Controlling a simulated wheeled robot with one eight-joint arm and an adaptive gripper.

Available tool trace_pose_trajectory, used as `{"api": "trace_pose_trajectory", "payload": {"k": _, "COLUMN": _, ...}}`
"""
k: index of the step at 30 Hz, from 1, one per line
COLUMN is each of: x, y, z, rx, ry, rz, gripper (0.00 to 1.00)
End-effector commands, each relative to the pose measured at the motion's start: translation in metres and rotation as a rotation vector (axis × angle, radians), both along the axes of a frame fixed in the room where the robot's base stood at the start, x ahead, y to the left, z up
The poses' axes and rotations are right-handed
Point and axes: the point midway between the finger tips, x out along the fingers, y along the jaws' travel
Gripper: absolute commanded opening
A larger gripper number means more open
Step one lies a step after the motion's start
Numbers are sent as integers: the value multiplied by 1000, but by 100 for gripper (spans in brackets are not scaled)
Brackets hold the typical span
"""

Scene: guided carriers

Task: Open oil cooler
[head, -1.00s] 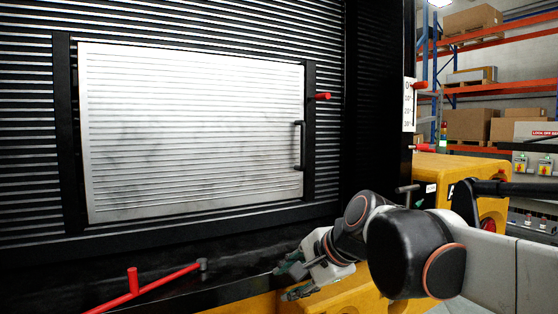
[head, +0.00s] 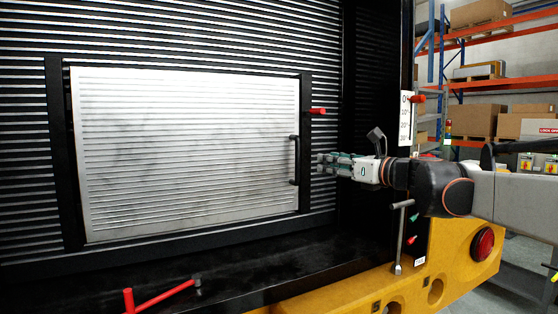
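The oil cooler shows as a large silver ribbed panel (head: 185,150) in a black frame, and it looks shut. A black vertical bar handle (head: 293,160) sits on its right edge. A red latch lever (head: 317,111) sticks out from the frame's right side, above the handle. My gripper (head: 325,164) is to the right of the handle, level with its middle, with its fingers pointing left. A small gap shows between fingertips and handle. The fingers look apart and hold nothing visible.
A scale plate (head: 405,115) with a red pointer is on the right post. A grey T-handle (head: 400,235) stands below my arm by the yellow body (head: 455,250). Shelves with boxes are behind at right.

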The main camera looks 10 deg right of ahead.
Motion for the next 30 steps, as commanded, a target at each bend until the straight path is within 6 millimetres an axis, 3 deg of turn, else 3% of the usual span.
{"api": "trace_pose_trajectory", "payload": {"k": 5, "x": 13, "y": 5, "z": 3, "rx": 11, "ry": -3, "rz": 0, "gripper": 34}}
{"api": "trace_pose_trajectory", "payload": {"k": 21, "x": 98, "y": 54, "z": 3, "rx": 7, "ry": -3, "rz": 0, "gripper": 34}}
{"api": "trace_pose_trajectory", "payload": {"k": 30, "x": 119, "y": 65, "z": 2, "rx": 7, "ry": -3, "rz": -1, "gripper": 34}}
